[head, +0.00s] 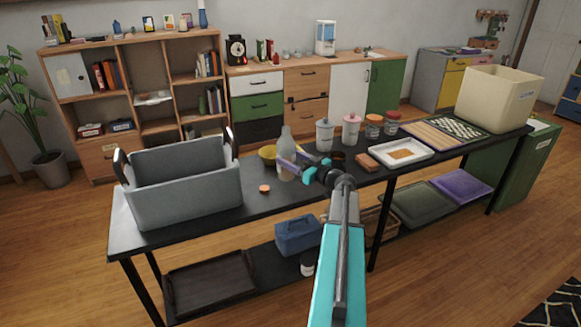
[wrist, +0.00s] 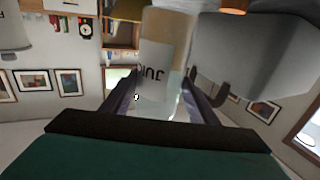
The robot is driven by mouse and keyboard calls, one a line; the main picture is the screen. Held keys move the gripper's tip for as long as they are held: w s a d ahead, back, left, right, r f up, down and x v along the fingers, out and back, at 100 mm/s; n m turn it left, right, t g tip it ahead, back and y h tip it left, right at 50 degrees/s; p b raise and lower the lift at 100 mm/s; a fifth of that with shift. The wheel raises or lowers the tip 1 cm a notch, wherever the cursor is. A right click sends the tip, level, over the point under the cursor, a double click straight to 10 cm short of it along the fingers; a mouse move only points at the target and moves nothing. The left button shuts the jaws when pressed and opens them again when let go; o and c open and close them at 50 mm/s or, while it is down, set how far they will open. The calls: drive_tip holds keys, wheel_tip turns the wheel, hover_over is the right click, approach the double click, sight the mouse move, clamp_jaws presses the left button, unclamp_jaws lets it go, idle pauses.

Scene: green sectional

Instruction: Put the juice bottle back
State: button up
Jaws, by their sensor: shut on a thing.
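The juice bottle (head: 286,145) is pale and translucent, upright over the black table near its middle. My gripper (head: 289,162) reaches it from the right, with its fingers around the bottle's body. In the wrist view the bottle (wrist: 165,50) shows between the two fingers (wrist: 170,97), with part of its printed label readable. My gripper is shut on it. I cannot tell whether the bottle's base touches the table. The wrist picture appears upside down.
A grey bin (head: 185,190) stands left of the bottle, and a small orange disc (head: 264,188) lies between them. A yellow bowl (head: 267,153) is behind. Lidded jars (head: 325,135), a white tray (head: 412,145) and a cream bin (head: 497,98) stand to the right.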

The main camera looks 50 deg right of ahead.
sight(291, 180)
drive_tip(key=shift+f, duration=1.75)
drive_tip(key=shift+f, duration=0.1)
drive_tip(key=o, duration=1.5)
drive_tip(key=shift+c, duration=0.2)
drive_tip(key=shift+s, duration=0.2)
drive_tip(key=s, duration=1.1)
drive_tip(key=shift+s+b, duration=0.3)
drive_tip(key=shift+b, duration=0.05)
